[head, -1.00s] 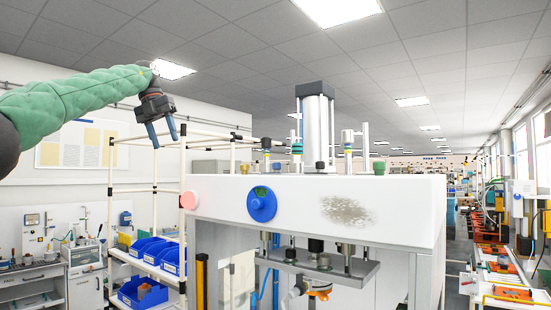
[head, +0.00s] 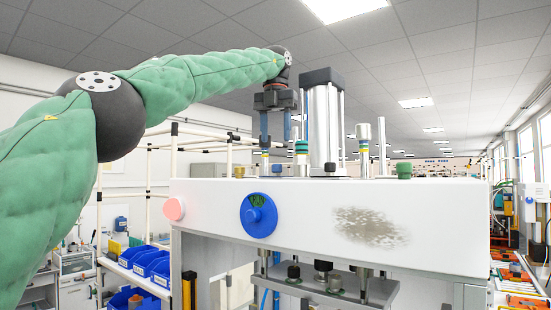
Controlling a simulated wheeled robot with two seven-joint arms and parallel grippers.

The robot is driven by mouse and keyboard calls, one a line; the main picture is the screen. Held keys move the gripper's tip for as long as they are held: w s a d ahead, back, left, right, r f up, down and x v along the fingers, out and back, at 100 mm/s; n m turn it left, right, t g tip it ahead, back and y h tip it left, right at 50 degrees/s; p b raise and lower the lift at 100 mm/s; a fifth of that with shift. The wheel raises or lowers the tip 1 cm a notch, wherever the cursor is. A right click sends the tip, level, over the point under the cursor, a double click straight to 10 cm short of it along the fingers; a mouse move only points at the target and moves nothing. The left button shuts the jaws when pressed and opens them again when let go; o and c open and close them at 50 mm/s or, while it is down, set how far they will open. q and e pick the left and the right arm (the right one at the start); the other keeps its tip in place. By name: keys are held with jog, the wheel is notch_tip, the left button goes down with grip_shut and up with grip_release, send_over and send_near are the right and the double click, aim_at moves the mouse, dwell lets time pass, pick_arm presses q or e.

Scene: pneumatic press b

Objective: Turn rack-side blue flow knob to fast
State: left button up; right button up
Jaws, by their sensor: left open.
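My left gripper (head: 276,135) is open, fingers pointing down, above the top of the white press (head: 320,215). Its fingers show near the small banded fittings on the press top, left of the upright cylinder (head: 321,125). A banded fitting with blue and green rings (head: 302,148) stands just right of the fingers. Another post (head: 265,160) stands below the left finger; whether the finger touches it, I cannot tell. A large round blue dial with a green sector (head: 259,215) is on the press front. Which blue part is the rack-side flow knob is unclear. My right gripper is out of view.
A pink round button (head: 174,209) is on the press front's left end. A white-tubed rack with blue bins (head: 153,262) stands to the left. More posts and a green cap (head: 404,170) stand on the press top, right of the cylinder.

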aim_at(277, 168)
pick_arm(q)
jog(key=shift+s+f, duration=0.1)
jog(key=shift+f, duration=0.4)
jog(key=f, duration=0.1)
jog(key=w+f, duration=0.1)
jog(key=f, duration=0.1)
jog(key=shift+w+d, duration=0.35)
jog(key=shift+w, duration=0.05)
jog(key=shift+f, duration=0.4)
jog(key=shift+s+a+f, duration=0.3)
jog(key=shift+s+f, duration=0.3)
jog(key=shift+f, duration=0.2)
jog(key=shift+w+d+f, duration=0.15)
jog(key=shift+w+f, duration=0.1)
jog(key=shift+f, duration=0.2)
jog(key=shift+w+f, duration=0.1)
jog(key=shift+w, duration=0.05)
jog(key=shift+s, duration=0.2)
jog(key=shift+c, duration=0.7)
jog(key=c, duration=0.8)
jog(key=shift+c, duration=0.2)
